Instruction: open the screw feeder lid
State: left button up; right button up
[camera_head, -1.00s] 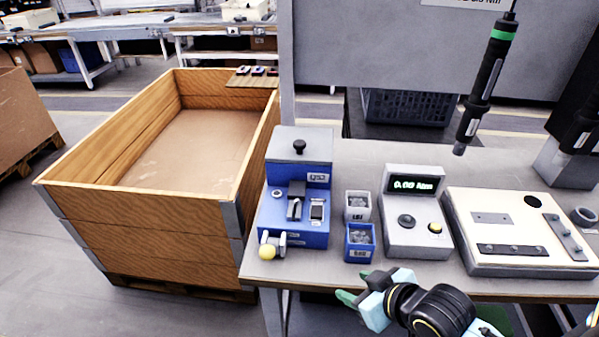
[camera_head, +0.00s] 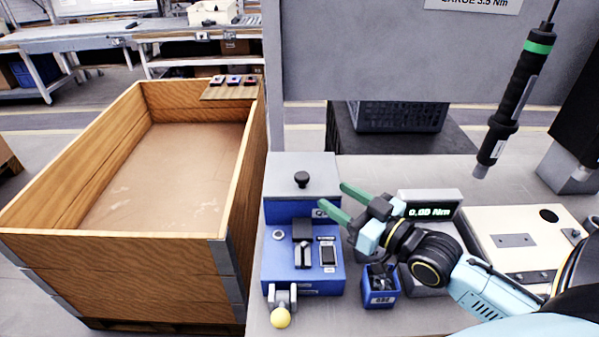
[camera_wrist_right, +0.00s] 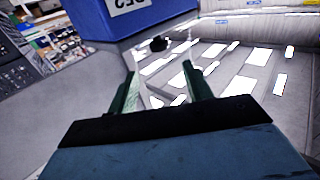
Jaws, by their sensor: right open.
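The screw feeder (camera_head: 303,268) is a blue box at the left end of the workbench. Its grey lid (camera_head: 278,170) lies flat on the raised rear part, with a black knob (camera_head: 302,179) on top. My right gripper (camera_head: 335,198) is open and empty, its green fingers pointing left beside the lid's right edge, apart from the knob. In the right wrist view the open fingers (camera_wrist_right: 160,88) show below a labelled blue surface (camera_wrist_right: 115,15). A small dark round thing (camera_wrist_right: 158,44) lies beyond them; I cannot tell if it is the knob. My left gripper is out of view.
A screwdriver (camera_head: 512,105) hangs at the right. A wooden crate (camera_head: 120,255) stands left.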

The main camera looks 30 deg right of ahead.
aim_at(307, 179)
jog(key=x, duration=0.9)
jog(key=shift+w+a, duration=0.1)
jog(key=shift+w, duration=0.6)
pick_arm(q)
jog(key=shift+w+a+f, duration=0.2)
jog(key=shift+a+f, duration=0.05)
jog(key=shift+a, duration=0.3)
pick_arm(e)
jog(key=shift+w, duration=0.15)
grip_shut()
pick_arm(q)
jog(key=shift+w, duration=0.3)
